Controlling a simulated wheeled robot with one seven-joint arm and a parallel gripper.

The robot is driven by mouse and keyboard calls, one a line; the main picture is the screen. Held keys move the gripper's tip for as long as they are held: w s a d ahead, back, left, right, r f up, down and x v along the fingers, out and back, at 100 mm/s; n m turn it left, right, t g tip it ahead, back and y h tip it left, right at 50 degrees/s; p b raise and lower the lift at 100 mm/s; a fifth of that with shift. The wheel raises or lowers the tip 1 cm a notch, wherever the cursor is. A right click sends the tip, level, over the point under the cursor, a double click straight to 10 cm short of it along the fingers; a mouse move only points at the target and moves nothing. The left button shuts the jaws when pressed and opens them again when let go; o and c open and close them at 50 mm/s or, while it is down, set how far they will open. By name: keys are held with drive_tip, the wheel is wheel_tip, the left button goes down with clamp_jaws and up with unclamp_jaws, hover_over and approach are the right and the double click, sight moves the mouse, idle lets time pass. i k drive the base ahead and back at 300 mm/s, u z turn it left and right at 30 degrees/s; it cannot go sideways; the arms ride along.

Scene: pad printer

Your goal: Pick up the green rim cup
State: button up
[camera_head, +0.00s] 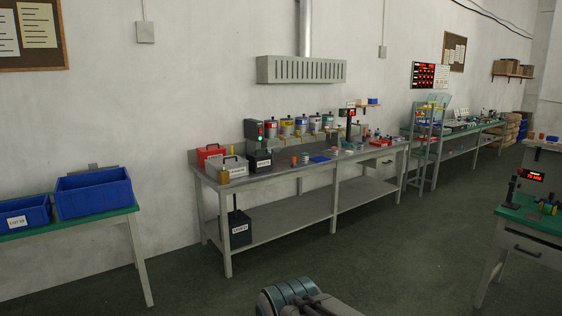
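I cannot make out the green rim cup for certain, because the items on the workbench are too small from here. The grey workbench (283,181) stands along the wall in the middle of the view. Several small items lie on its top, among them a small orange item (293,160) and a flat blue item (319,158). A rounded teal and grey part of my arm shows at the bottom edge, well apart from the bench. My gripper's fingers do not show.
Blue bins (93,196) stand on a green-topped table at left. A red case (210,152) and a grey toolbox (226,168) sit at the workbench's left end. A green-topped desk (531,217) is at right. The dark green floor (385,262) before the bench is clear.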

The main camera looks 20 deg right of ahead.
sight(304, 156)
drive_tip(key=z, duration=0.3)
drive_tip(key=i, duration=2.05)
drive_tip(key=z, duration=0.75)
drive_tip(key=i, duration=2.1)
drive_tip(key=z, duration=0.25)
drive_tip(key=i, duration=1.7)
drive_tip(key=z, duration=0.05)
